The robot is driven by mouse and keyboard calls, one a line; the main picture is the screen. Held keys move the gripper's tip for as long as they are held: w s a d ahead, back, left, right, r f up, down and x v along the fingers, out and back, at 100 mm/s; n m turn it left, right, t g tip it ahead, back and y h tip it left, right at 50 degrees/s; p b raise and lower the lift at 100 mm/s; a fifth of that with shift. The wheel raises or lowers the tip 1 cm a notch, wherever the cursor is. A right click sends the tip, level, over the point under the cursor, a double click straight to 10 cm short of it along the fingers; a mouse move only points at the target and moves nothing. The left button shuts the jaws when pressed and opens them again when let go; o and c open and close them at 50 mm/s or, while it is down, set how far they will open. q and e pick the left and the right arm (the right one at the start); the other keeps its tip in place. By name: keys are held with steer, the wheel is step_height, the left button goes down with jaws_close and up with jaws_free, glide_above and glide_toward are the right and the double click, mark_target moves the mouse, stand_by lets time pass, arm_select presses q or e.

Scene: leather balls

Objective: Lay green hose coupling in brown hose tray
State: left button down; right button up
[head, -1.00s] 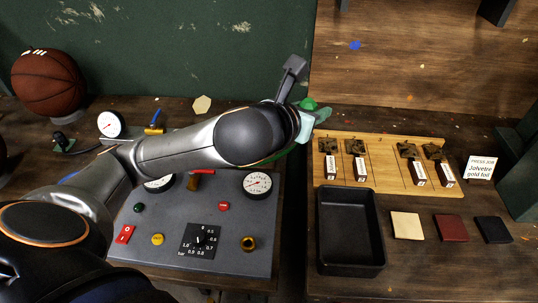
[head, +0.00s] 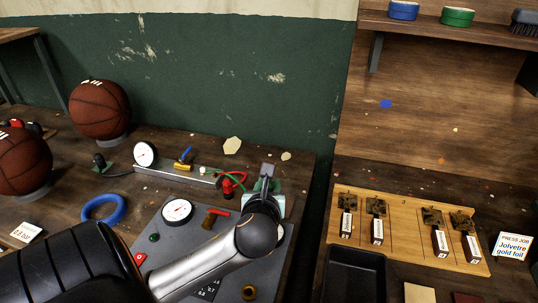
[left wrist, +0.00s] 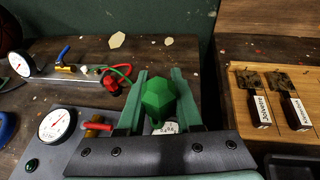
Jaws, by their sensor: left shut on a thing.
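The green hose coupling (left wrist: 158,97), a faceted green piece, sits between the two green fingers of my left gripper (left wrist: 160,92) in the left wrist view. The gripper is shut on it. In the head view my left gripper (head: 270,187) is over the back right part of the grey gauge panel (head: 180,235), left of the gap between the benches. The arm and wrist hide most of the coupling there. I cannot make out a brown hose tray in either view. My right gripper is not in view.
A red fitting with a green hose (head: 232,180) is just left of the gripper. A black tray (head: 354,262) and a wooden board (head: 402,235) with several stamps are on the right bench. Basketballs (head: 99,108) and a blue ring (head: 103,208) are at left.

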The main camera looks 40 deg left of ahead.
arm_select(q)
steer(key=s+a+f, duration=0.1)
steer(key=s+a, duration=0.1)
steer(key=n+y+b, duration=0.1)
steer(key=b, duration=0.1)
glide_above(288, 201)
steer(key=shift+g, duration=0.4)
steer(key=f, duration=0.6)
steer(key=s+f, duration=0.1)
steer(key=f, duration=0.2)
steer(key=shift+d+f, duration=0.1)
steer(key=shift+d, duration=0.05)
steer(key=shift+w+f, duration=0.4)
steer(key=shift+w+f+b, duration=0.1)
steer(key=shift+f+b, duration=0.25)
steer(key=shift+f, duration=1.3)
steer(key=shift+f, duration=0.15)
steer(key=c, duration=0.6)
jaws_free()
